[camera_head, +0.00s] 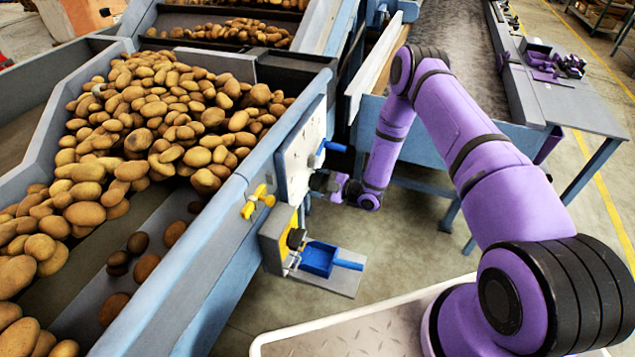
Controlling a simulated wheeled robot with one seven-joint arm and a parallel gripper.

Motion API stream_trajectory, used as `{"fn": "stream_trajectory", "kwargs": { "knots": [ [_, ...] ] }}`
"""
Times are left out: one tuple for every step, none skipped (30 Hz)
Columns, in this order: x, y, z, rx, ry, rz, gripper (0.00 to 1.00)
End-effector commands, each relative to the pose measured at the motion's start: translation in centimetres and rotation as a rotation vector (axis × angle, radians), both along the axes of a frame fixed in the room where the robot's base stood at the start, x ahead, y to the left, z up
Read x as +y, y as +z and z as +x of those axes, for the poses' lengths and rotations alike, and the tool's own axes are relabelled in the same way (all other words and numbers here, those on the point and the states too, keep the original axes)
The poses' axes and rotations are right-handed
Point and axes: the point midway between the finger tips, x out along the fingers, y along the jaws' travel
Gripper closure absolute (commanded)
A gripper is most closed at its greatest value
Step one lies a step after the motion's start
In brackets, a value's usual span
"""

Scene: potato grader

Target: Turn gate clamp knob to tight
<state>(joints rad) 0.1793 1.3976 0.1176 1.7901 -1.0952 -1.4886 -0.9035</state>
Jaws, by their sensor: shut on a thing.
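My gripper (319,182) is at the lower right edge of a pale upright panel (298,150) on the side of the potato grader. Its dark fingers are shut on a small part there, which looks like the gate clamp knob. The fingers hide most of that knob, so its turn position cannot be read. A blue lever handle (334,147) sticks out from the panel just above my gripper. A yellow handle (258,201) sits on the blue rail to the left.
Below my gripper, a black round knob (296,238) and a blue scoop (320,259) are at a small grey shelf (345,277). Potatoes (160,125) fill the hopper at left. A conveyor (455,60) stands behind my arm. Open floor (405,235) lies to the right of the shelf.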

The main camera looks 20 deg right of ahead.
Motion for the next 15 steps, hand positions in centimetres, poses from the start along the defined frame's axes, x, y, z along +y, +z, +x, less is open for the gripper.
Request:
{"fn": "stream_trajectory", "kwargs": {
  "knots": [
    [-0.15, -0.04, -0.04, 0.036, -0.002, 0.025, 0.53],
    [-0.18, -0.05, -0.04, 0.059, -0.002, 0.042, 0.53],
    [-0.18, -0.08, -0.04, 0.09, -0.003, 0.064, 0.53],
    [-0.15, -0.07, -0.04, 0.113, -0.003, 0.081, 0.53],
    [-0.14, -0.06, -0.04, 0.136, -0.002, 0.098, 0.53],
    [-0.16, -0.07, -0.05, 0.166, -0.003, 0.121, 0.53],
    [-0.18, -0.08, -0.05, 0.19, -0.002, 0.137, 0.53],
    [-0.18, -0.09, -0.06, 0.214, -0.003, 0.153, 0.53],
    [-0.13, -0.09, -0.06, 0.244, -0.002, 0.176, 0.53],
    [-0.13, -0.09, -0.06, 0.267, -0.002, 0.193, 0.53],
    [-0.16, -0.1, -0.06, 0.289, -0.003, 0.21, 0.53],
    [-0.19, -0.11, -0.06, 0.32, -0.003, 0.232, 0.53],
    [-0.18, -0.12, -0.07, 0.341, -0.003, 0.246, 0.53],
    [-0.14, -0.12, -0.07, 0.363, -0.003, 0.262, 0.53],
    [-0.11, -0.11, -0.08, 0.392, -0.001, 0.283, 0.53]
  ]
}}
